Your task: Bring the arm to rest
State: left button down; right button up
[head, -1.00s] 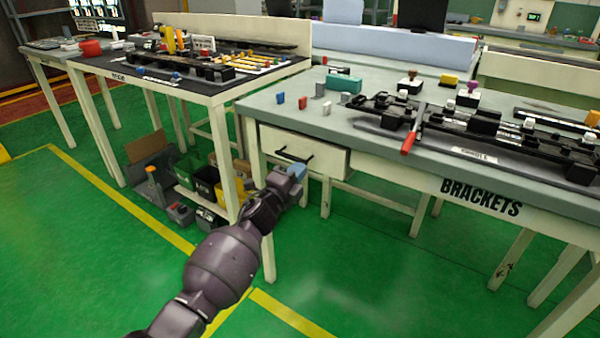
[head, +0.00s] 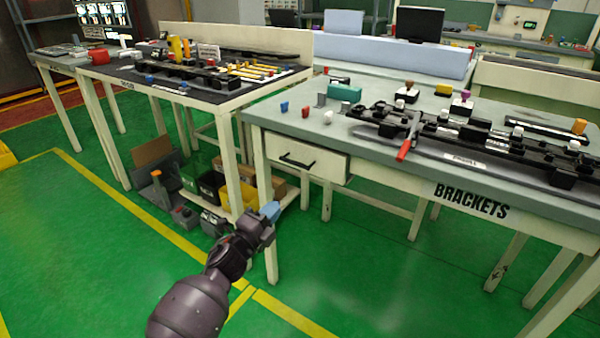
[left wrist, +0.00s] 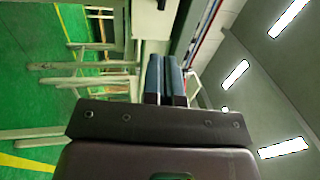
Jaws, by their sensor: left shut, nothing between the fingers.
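My left arm reaches in from the bottom of the head view. My left gripper (head: 270,211) has blue fingertips and hangs in the air in front of the table marked BRACKETS (head: 300,128), below the height of its top. In the left wrist view the two blue fingers (left wrist: 164,75) lie side by side, closed, with nothing between them. No part of my right arm or right gripper shows.
The BRACKETS table has a drawer (head: 300,160) with a black handle, and clips and a red-handled tool (head: 404,150) on top. A dark-topped table (head: 225,97) stands at the left, with bins (head: 210,185) below. The green floor (head: 90,260) at front left is clear.

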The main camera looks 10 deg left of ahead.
pick_arm(q)
jog(key=s+a+f+n+g+y, duration=0.2)
jog(key=s+f+n, duration=0.25)
jog(key=s, duration=0.55)
jog(key=s+a+f+n+g+y, duration=0.15)
jog(key=s+f+n, duration=0.3)
jog(key=s, duration=0.55)
jog(key=s+a+f+n+g+y, duration=0.1)
jog(key=s+a+f+n+y, duration=0.25)
jog(key=s, duration=0.75)
jog(key=s+d+n+g, duration=0.1)
jog(key=s+n+g, duration=0.5)
jog(key=s, duration=1.2)
notch_tip(320, 180, up, 11)
jog(key=n+t+p, duration=0.2)
jog(key=p, duration=1.2)
jog(key=shift+w+a, duration=0.2)
jog(key=shift+w, duration=0.05)
pick_arm(e)
notch_tip(320, 180, up, 10)
jog(key=m+t, duration=0.1)
jog(key=shift+s+d, duration=0.15)
jog(key=shift+d, duration=0.25)
pick_arm(q)
jog(key=shift+t, duration=0.25)
pick_arm(e)
jog(key=shift+r, duration=0.1)
